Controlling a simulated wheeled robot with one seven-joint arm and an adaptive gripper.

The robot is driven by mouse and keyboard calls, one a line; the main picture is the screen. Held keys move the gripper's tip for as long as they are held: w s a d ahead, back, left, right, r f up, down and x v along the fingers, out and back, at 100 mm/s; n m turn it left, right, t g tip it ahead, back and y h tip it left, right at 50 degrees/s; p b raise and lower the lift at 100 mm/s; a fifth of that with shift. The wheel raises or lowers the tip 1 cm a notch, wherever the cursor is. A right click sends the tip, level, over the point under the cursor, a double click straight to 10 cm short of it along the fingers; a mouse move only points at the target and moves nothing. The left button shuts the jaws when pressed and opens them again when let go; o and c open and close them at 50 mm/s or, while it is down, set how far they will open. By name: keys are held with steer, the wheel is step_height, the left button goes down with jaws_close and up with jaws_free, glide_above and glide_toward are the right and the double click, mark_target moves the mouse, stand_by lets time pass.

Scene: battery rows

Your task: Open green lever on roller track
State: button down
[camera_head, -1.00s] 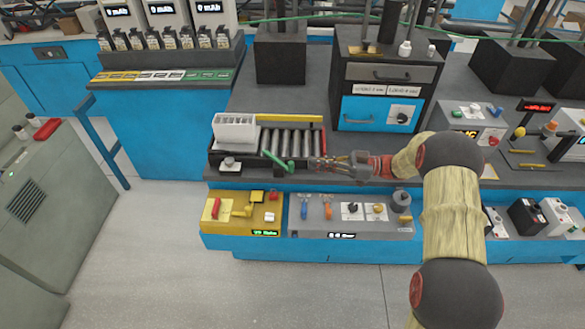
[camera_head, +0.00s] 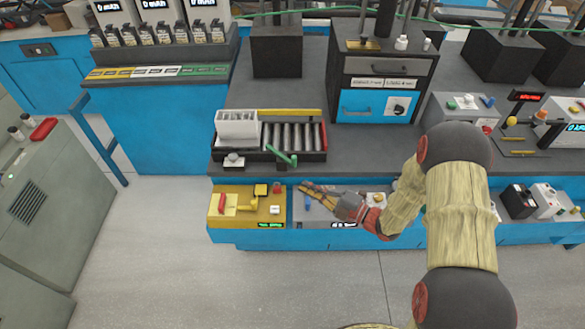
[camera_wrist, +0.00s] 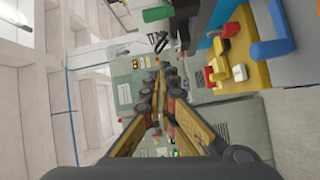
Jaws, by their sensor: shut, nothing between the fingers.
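The green lever (camera_head: 281,155) sits at the front edge of the roller track (camera_head: 316,156), slanting down to the right across its front rail. My gripper (camera_head: 302,187) is below and in front of the lever, over the lower front panels, apart from the lever. Its fingers are shut and empty. In the wrist view my gripper (camera_wrist: 157,65) has its fingers together. A green piece (camera_wrist: 156,13) shows at the top edge there; I cannot tell if it is the lever. A white crate (camera_head: 237,125) stands on the left end of the track.
A yellow panel (camera_head: 235,212) with a red handle lies left of my gripper. A blue lever (camera_wrist: 272,48) stands near it in the wrist view. The floor in front is clear.

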steer(key=w+a+n+b, duration=0.1)
steer(key=w+a, duration=0.3)
steer(key=w, duration=0.4)
steer(key=shift+w+a+n+b, duration=0.15)
steer(key=shift+a+n+b, duration=0.25)
steer(key=shift+n, duration=0.1)
stand_by(0.4)
steer(key=shift+w+d+f+n+g+y+b, duration=0.15)
steer(key=shift+d+n+g+y+b, duration=0.2)
steer(key=shift+g+b, duration=0.2)
